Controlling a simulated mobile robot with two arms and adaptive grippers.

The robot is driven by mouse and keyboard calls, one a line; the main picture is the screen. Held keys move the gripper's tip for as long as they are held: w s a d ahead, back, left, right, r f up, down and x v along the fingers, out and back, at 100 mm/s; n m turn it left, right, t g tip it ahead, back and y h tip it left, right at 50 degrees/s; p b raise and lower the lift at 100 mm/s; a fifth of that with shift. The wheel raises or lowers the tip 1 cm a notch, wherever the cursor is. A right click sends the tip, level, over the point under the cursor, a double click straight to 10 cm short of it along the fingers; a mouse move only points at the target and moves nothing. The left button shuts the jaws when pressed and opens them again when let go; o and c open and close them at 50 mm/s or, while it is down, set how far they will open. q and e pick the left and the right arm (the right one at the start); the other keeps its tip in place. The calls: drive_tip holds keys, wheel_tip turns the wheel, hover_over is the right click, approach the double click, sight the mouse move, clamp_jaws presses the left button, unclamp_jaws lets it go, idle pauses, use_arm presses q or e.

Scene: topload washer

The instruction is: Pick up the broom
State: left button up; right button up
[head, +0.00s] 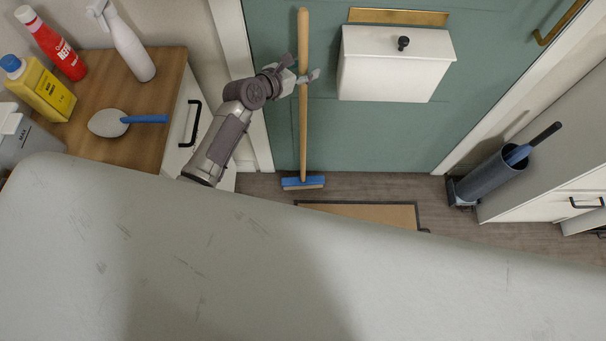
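The broom (304,125) stands upright in front of the green door, with a long wooden handle and a blue head with pale bristles on the floor. My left gripper (304,66) is at the upper part of the handle. Its fingers look spread apart, one to the left of the handle and one reaching across to its right. I cannot tell whether they touch the handle. My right gripper does not show.
A white box (395,75) hangs on the green door (370,140), right of the broom. A doormat (365,214) lies in front. A wooden-topped cabinet (150,145) with bottles and a brush stands left. A grey holder (490,180) with a blue-and-black-handled tool stands right.

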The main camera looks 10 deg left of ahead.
use_arm(q)
clamp_jaws()
drive_tip(key=shift+r, duration=0.1)
